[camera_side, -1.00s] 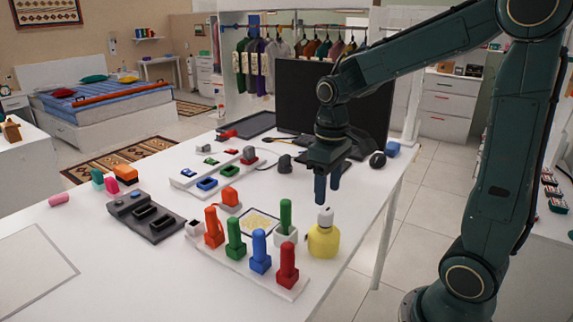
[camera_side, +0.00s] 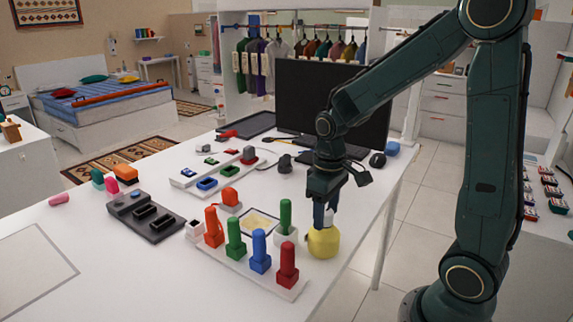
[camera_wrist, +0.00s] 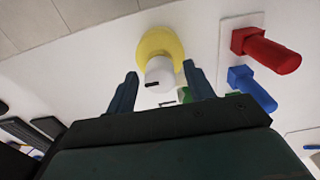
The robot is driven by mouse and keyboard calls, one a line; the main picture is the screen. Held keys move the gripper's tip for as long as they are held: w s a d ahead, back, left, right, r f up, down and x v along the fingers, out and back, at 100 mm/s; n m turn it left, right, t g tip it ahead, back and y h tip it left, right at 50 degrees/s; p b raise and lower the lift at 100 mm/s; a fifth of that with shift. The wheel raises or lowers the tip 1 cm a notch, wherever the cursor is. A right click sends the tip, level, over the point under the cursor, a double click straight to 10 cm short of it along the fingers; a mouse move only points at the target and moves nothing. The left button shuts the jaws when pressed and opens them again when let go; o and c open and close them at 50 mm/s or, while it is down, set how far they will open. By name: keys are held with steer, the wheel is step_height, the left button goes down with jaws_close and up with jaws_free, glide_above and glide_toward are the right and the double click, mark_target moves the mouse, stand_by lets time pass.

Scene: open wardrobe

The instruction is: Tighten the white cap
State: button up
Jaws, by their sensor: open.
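The white cap (camera_wrist: 159,72) sits on the yellow bottle (camera_wrist: 160,42), which stands upright on the white table. In the side view the yellow bottle (camera_side: 323,242) is near the table's right edge, and the white cap (camera_side: 328,217) is partly hidden by a finger. My gripper (camera_side: 328,215) points down over the bottle. In the wrist view my gripper (camera_wrist: 160,82) is open, with one finger on each side of the cap and a visible gap to each.
A white rack (camera_side: 240,265) with upright red, blue, green and orange pegs stands just left of the bottle. A green peg (camera_side: 285,215) in a white block is close behind. A dark monitor (camera_side: 370,105) stands at the back.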

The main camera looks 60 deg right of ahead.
steer(key=c, duration=1)
steer(key=shift+m, duration=0.3)
steer(key=m, duration=1.2)
steer(key=shift+m, duration=2.4)
